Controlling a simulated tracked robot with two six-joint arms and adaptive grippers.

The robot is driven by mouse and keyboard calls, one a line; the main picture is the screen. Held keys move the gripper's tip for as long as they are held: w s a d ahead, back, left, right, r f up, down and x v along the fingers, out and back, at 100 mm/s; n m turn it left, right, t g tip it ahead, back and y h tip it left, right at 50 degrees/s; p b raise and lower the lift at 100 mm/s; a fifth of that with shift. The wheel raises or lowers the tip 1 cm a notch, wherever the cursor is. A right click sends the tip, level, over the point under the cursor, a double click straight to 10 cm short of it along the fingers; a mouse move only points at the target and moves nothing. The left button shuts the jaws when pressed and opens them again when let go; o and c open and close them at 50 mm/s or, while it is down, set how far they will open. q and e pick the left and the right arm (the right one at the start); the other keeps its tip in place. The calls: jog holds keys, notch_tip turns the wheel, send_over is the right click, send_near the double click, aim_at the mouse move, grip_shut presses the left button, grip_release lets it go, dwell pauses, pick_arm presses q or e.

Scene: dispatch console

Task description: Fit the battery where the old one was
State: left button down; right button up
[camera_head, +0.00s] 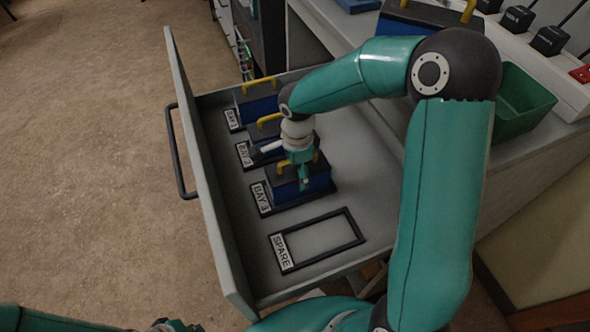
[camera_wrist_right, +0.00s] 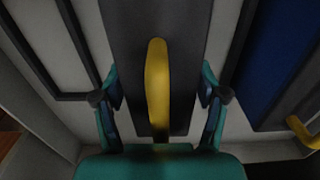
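Three blue batteries with dark tops and yellow handles stand in the open drawer: the bay 1 battery (camera_head: 260,104), the bay 2 battery (camera_head: 270,131) and the bay 3 battery (camera_head: 318,182). My right gripper (camera_head: 304,178) points down over the bay 3 battery. In the right wrist view its fingers (camera_wrist_right: 160,98) are open, one on each side of a yellow handle (camera_wrist_right: 157,85), apart from it. The SPARE outline (camera_head: 318,240) is empty. Another battery (camera_head: 425,16) with a yellow handle stands on the desk, partly behind my right arm. Only a sliver of my left arm shows at the bottom left.
The drawer's front panel (camera_head: 200,165) stands up on the left, with a dark handle (camera_head: 178,150) outside it. A green bin (camera_head: 522,102) and a console with dark levers (camera_head: 548,40) are on the right. The floor at left is clear.

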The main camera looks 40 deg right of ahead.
jog(key=shift+o, duration=1)
jog(key=shift+r, duration=0.2)
notch_tip(320, 180, up, 12)
jog(key=p, duration=0.2)
jog(key=shift+f+p, duration=0.1)
jog(key=shift+p, duration=0.25)
jog(key=shift+f, duration=0.1)
